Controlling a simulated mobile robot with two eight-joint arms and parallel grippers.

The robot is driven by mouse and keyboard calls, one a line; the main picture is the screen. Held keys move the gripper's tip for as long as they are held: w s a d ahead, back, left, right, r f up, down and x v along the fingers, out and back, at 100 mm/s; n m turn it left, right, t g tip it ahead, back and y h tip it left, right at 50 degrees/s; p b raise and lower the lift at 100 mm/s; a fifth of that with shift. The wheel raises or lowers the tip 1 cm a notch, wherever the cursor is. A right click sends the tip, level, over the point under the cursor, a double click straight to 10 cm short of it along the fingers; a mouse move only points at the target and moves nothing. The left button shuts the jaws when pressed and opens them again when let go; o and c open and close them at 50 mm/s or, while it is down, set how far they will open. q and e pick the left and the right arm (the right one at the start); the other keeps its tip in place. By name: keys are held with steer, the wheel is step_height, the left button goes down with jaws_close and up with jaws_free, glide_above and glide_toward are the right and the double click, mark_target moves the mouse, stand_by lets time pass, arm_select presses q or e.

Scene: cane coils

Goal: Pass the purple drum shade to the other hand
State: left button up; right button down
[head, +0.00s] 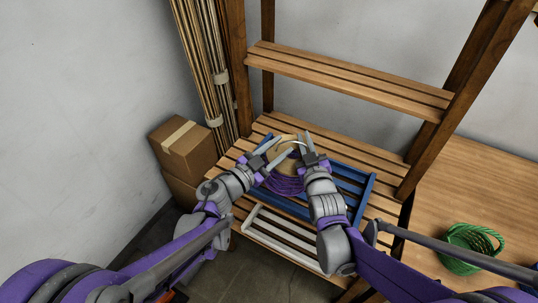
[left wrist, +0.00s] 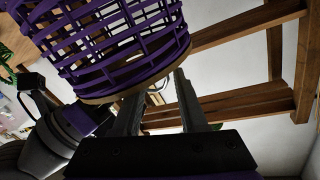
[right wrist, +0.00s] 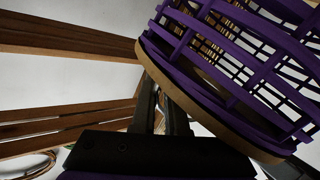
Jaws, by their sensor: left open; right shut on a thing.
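The purple drum shade (head: 287,184) is an open purple weave with a tan rim. In the head view it is between my two grippers over the lower slatted shelf, partly hidden by them. My right gripper (head: 306,142) is shut on the shade's rim edge; in the right wrist view the shade (right wrist: 235,70) tilts up and right from the fingertips (right wrist: 154,82). My left gripper (head: 278,148) is open at the other side of the shade. In the left wrist view its fingertips (left wrist: 158,86) are apart beside the tan rim of the shade (left wrist: 120,45); contact is unclear.
A blue slatted tray (head: 352,184) and a white slatted piece (head: 285,236) lie around and below the grippers. An upper shelf (head: 350,80) runs behind. Cane bundles (head: 200,60) and cardboard boxes (head: 184,146) stand left.

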arm_select(q)
steer(key=shift+w+d, duration=0.2)
steer(key=c, duration=0.6)
jaws_close()
steer(key=shift+s+d, duration=0.15)
steer(key=shift+d, duration=0.05)
arm_select(e)
steer(key=shift+a, duration=0.2)
stand_by(0.3)
arm_select(q)
steer(key=shift+a, duration=0.1)
arm_select(e)
steer(key=c, duration=0.9)
jaws_free()
steer(key=shift+o, duration=0.2)
steer(key=shift+d, duration=0.15)
